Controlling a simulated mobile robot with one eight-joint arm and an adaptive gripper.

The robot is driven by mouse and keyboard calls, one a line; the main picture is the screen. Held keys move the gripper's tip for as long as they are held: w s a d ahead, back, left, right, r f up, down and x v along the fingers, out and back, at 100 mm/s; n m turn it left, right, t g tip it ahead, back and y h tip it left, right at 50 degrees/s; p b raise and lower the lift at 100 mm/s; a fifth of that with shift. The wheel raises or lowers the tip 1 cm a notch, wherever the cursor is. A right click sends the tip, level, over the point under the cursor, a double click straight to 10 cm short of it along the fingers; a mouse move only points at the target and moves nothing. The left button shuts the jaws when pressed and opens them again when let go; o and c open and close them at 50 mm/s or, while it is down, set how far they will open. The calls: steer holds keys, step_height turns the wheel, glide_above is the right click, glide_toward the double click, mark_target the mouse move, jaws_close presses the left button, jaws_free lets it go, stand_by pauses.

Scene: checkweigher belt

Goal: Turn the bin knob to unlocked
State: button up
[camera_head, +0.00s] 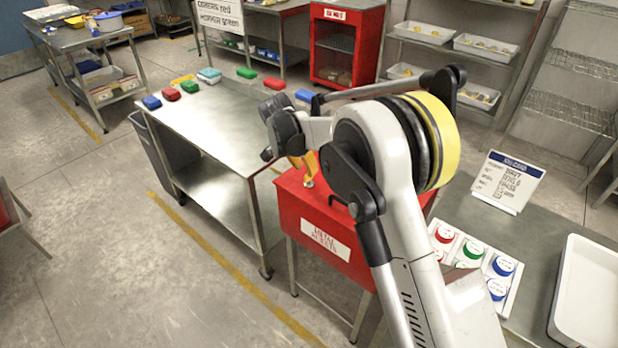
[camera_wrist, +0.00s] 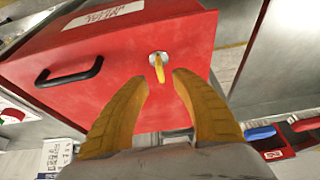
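The red bin (camera_head: 318,222), with a white label on its front, stands between the steel table and the grey counter. Its red top (camera_wrist: 125,70) fills much of the wrist view and has a black handle (camera_wrist: 70,76). The bin knob (camera_wrist: 158,66) is a small yellow lever on a round silver plate. The lever points toward my gripper. My gripper (camera_wrist: 161,77) is open, its two yellow fingers on either side of the line to the knob, with a gap to each side. I cannot tell whether the fingertips reach the lever's depth. In the head view my gripper (camera_head: 306,170) is over the bin top.
The steel table (camera_head: 215,120) with several coloured packs is left of the bin. The counter (camera_head: 540,235) at right holds a sign card (camera_head: 507,182), a tray of coloured round pieces (camera_head: 470,258) and a white tray (camera_head: 588,295). A red cabinet (camera_head: 343,45) stands behind.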

mark_target(309, 178)
steer(key=b+x, duration=0.1)
steer(key=x, duration=0.4)
steer(key=shift+c, duration=0.2)
jaws_close()
